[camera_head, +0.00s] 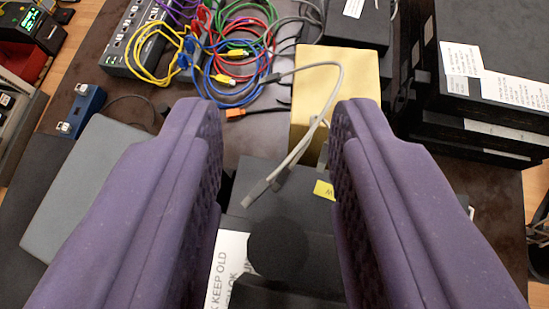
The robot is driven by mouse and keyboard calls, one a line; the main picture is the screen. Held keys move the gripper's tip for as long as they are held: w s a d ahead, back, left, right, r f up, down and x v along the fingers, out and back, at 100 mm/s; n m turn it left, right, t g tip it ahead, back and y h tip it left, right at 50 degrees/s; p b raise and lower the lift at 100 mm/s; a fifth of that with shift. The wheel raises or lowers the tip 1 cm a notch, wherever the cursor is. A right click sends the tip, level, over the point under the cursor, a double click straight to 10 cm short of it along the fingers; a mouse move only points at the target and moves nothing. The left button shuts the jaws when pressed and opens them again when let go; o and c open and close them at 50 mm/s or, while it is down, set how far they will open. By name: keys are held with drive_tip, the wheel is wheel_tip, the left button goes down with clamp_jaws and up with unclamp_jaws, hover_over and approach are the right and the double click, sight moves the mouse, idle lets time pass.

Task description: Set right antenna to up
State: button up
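My gripper (281,115) is open, its two purple padded fingers wide apart at left and right with nothing held between them. Below and between the fingers lies a dark box (310,215) with a yellow label and a white paper label. A rounded black piece (290,248) stands out in front of this box, in the gap between the fingers. It may be an antenna seen end-on, but I cannot tell its tilt. No other antenna can be made out; the fingers hide the box's sides.
A grey cable (310,133) hangs over a gold box (312,82) and the dark box. Coloured cables (235,62) lie in a tangle behind, beside a grey switch (135,45). Stacked black devices (485,110) stand at right. A grey flat case (85,180) lies at left.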

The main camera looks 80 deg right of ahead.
drive_tip(key=v, duration=0.7)
drive_tip(key=shift+a+r, duration=0.15)
drive_tip(key=shift+a, duration=0.2)
drive_tip(key=shift+d, duration=0.1)
